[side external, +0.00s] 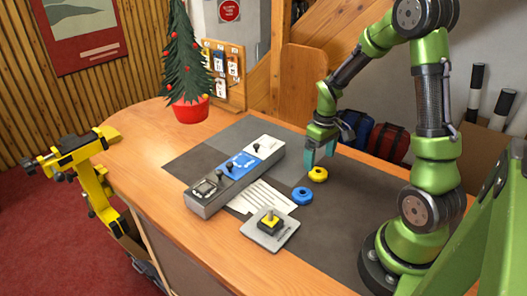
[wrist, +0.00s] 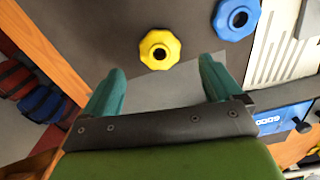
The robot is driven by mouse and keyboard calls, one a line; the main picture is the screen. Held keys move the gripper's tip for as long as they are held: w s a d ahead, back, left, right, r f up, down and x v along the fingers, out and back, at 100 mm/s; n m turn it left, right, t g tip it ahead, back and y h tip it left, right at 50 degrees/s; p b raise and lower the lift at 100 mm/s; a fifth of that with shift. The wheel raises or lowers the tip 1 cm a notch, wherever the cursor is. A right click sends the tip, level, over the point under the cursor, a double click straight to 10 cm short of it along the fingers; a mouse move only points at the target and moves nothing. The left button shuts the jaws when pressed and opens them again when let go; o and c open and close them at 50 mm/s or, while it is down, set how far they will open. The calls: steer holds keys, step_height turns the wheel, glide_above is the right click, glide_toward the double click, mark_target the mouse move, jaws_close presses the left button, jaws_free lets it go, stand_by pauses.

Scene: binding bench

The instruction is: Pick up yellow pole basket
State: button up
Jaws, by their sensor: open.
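The yellow pole basket (side external: 318,177) is a small scalloped ring lying flat on the dark grey mat, near my gripper. In the wrist view the yellow pole basket (wrist: 146,48) shows at the top centre, with a hole in its middle. My gripper (side external: 320,157) is open, its teal fingers pointing down above and close to the yellow basket. In the wrist view my gripper (wrist: 162,68) has its fingers spread wide and nothing between them. The yellow basket lies ahead of the gap between the fingertips, apart from both fingers.
A similar blue ring (side external: 302,198) lies close to the yellow one; it also shows in the wrist view (wrist: 224,22). A grey control box (side external: 206,203), a paper sheet (side external: 258,197) and a plate with a yellow-based joystick (side external: 268,240) are nearby. Bare mat (side external: 345,213) lies right.

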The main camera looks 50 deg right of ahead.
mark_target(319, 168)
step_height(319, 168, down, 5)
steer(key=shift+s+r, duration=0.1)
steer(key=shift+s, duration=0.05)
